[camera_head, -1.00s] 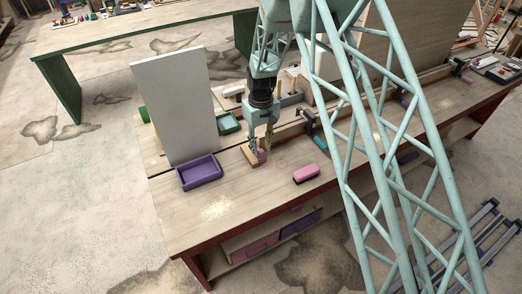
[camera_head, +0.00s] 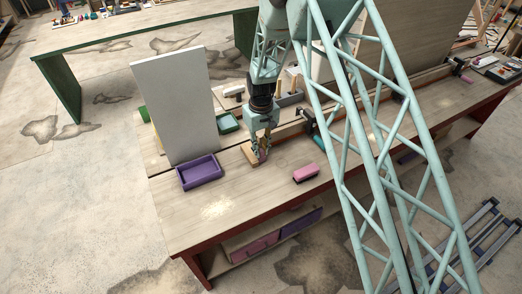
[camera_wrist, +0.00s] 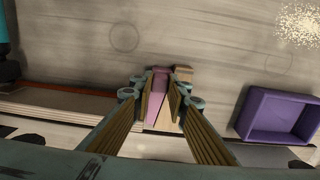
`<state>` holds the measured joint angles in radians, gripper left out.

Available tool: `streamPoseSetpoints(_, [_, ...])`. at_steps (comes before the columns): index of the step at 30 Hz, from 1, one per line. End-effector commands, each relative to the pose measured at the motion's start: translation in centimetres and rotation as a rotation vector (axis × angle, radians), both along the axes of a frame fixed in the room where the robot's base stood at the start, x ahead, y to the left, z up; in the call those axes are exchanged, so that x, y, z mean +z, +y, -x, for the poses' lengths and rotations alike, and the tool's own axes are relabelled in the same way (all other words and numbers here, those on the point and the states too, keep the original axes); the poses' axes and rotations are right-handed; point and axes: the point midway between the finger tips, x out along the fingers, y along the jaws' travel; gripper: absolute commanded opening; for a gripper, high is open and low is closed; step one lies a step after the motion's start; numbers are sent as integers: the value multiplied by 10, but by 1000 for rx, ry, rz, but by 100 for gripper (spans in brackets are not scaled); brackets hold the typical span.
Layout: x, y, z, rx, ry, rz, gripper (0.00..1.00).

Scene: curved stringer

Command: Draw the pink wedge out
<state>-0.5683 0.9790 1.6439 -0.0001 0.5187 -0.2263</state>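The pink wedge (camera_wrist: 159,82) shows between my fingers in the wrist view, with a tan wooden piece (camera_wrist: 184,73) beside it. In the head view the wedge (camera_head: 263,156) is a small pink patch under my gripper (camera_head: 262,146), at the right side of the tan wooden piece (camera_head: 250,154) on the bench. My gripper points down, its fingers close together on either side of the wedge. The fingers hide much of the wedge, and its lower end is hard to see.
A purple tray (camera_head: 199,171) lies left of my gripper, before an upright white panel (camera_head: 174,105). A pink block (camera_head: 306,173) lies to the right. A green tray (camera_head: 227,123) and a clamp (camera_head: 311,121) stand behind. The bench front is clear.

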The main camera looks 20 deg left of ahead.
Motion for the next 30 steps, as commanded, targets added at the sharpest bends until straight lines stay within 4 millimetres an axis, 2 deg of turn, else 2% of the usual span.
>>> streamPoseSetpoints(8, [0, -2, 2, 0, 1, 1, 0])
streamPoseSetpoints(24, [-1, -30, 42, 0, 1, 1, 0])
streamPoseSetpoints(30, [0, -32, 46, 0, 3, 1, 0])
